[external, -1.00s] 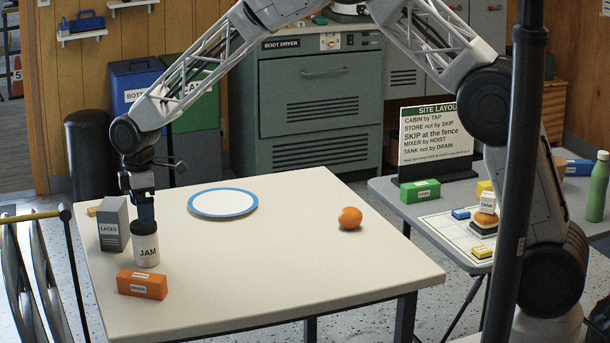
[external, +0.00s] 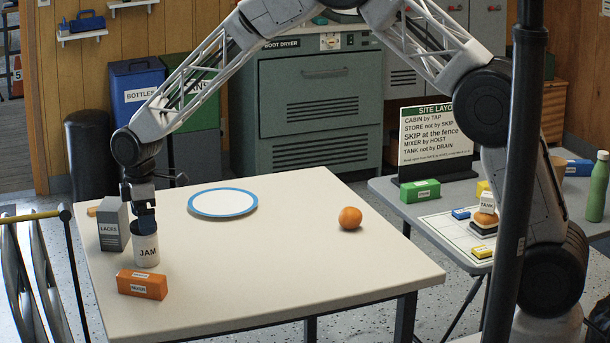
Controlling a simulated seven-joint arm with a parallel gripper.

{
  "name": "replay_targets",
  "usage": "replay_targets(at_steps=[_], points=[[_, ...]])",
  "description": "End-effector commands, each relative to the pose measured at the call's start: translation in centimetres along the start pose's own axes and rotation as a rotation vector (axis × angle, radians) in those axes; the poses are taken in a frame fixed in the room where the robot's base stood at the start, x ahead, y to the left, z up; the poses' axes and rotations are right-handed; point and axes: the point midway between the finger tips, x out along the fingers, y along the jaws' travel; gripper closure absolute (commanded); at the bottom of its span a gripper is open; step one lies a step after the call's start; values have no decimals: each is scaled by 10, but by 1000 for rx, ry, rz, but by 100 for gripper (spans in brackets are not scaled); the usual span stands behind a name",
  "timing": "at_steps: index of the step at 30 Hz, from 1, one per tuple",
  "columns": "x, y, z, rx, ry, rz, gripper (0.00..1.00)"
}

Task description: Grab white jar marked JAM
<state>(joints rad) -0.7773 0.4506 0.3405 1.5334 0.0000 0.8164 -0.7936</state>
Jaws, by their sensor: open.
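The white jar marked JAM (external: 147,252) stands upright near the left edge of the cream table (external: 270,250). My gripper (external: 145,222) points down at the jar's top, with its fingertips at or just above the rim. It is open. The fingers cover part of the jar's rim, and I cannot tell whether they touch it.
A grey LACES box (external: 112,228) stands close beside the jar on the left. An orange MIXER box (external: 141,285) lies in front of it. A blue-rimmed plate (external: 222,202) and an orange fruit (external: 350,218) lie farther right. The table's middle is clear.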

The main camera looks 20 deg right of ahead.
Motion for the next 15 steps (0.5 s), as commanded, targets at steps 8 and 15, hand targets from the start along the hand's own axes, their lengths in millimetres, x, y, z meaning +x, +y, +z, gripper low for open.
replay_targets(at_steps=[8, 15], points=[[27, 1, -1, 0, -2, -2, 2], [48, 1, -1, 0, -1, -1, 2]])
